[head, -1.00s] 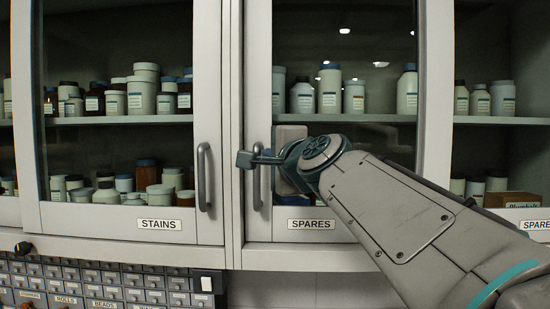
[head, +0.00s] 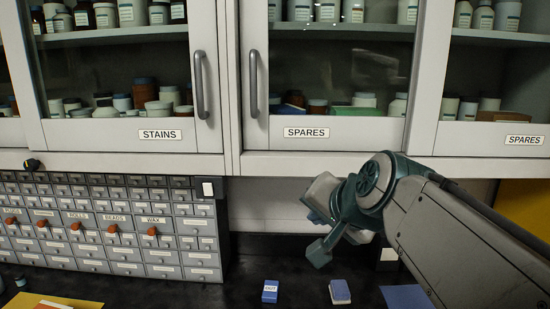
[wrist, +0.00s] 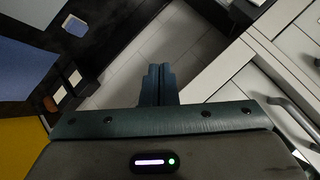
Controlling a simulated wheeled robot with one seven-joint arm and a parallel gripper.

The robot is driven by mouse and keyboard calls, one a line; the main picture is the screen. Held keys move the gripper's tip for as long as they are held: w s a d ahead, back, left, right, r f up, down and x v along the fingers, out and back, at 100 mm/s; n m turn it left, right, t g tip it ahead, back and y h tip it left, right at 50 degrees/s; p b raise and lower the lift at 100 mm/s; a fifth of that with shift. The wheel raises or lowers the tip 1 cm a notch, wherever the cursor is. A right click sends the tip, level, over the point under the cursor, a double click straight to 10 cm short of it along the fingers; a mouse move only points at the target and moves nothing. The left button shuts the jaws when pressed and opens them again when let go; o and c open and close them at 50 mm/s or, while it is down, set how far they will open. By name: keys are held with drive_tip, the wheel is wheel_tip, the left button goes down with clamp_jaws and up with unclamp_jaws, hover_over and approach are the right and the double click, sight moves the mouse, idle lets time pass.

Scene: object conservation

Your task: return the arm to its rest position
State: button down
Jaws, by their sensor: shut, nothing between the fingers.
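My gripper (head: 318,256) hangs in front of the wall below the cabinets, above the dark counter (head: 240,292), at the end of my arm on the right of the head view. In the wrist view my gripper (wrist: 158,70) shows its two fingers together and empty, over a pale tiled floor. It touches nothing that I can see.
Glass-fronted cabinets labelled STAINS (head: 160,134) and SPARES (head: 306,132) hang above, doors shut. A drawer unit (head: 120,225) stands at the left. A blue-and-white block (head: 270,291), a second block (head: 340,291) and a blue sheet (head: 407,297) lie on the counter.

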drive_tip(key=s+d+f+n+g+h, duration=0.1)
drive_tip(key=s+d+f+n+g, duration=0.2)
drive_tip(key=s+f, duration=0.3)
drive_tip(key=s+d+f+n+g+h, duration=0.2)
drive_tip(key=s+f, duration=0.5)
drive_tip(key=f, duration=0.6)
drive_tip(key=shift+s+d+f+n+g, duration=0.2)
drive_tip(key=shift+d+n+g, duration=0.35)
drive_tip(key=shift+d, duration=0.6)
